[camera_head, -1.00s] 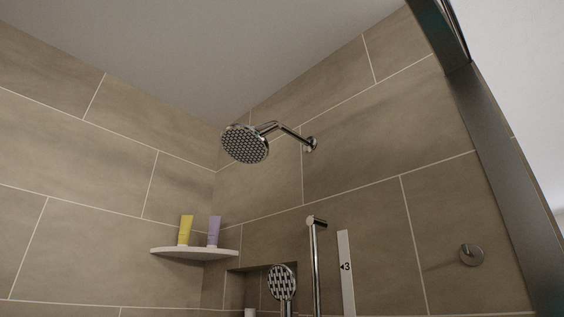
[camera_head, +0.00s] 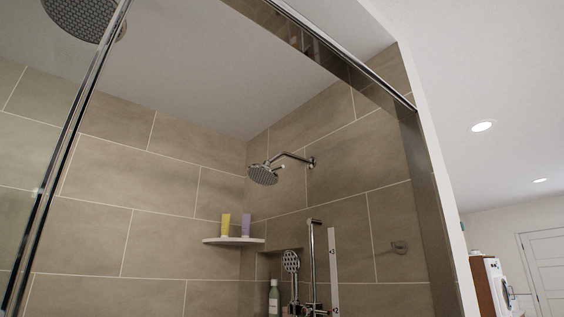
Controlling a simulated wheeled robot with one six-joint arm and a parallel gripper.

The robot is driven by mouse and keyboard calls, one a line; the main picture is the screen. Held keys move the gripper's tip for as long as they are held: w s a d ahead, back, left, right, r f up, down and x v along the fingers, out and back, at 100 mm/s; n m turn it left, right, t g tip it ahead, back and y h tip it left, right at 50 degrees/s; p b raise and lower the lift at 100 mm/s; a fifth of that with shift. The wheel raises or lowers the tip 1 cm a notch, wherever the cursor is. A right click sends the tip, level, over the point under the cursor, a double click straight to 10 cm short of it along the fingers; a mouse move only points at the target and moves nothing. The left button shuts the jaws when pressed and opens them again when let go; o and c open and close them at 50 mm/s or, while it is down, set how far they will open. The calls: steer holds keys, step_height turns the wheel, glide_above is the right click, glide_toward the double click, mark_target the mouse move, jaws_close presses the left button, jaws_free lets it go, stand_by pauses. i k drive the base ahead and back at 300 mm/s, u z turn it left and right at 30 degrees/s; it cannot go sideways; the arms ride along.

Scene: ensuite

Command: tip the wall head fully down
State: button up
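The wall head (camera_head: 263,174) is a round chrome shower head on a bent arm from the right tiled wall, high in the shower. Its nozzle face is tilted, facing down and toward the left front. A small knob or lever shows at its right side. My gripper is not in view, so its state and its place relative to the wall head are hidden.
A glass panel with a chrome frame (camera_head: 75,140) stands at the left, and a top rail (camera_head: 345,52) crosses above. A hand shower (camera_head: 291,262) hangs on a riser bar (camera_head: 312,255). A corner shelf (camera_head: 233,241) holds yellow and purple tubes. A large ceiling head (camera_head: 88,15) is upper left.

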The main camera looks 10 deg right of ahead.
mark_target(263, 174)
steer(key=z, duration=0.65)
steer(key=i, duration=0.8)
steer(key=u, duration=0.15)
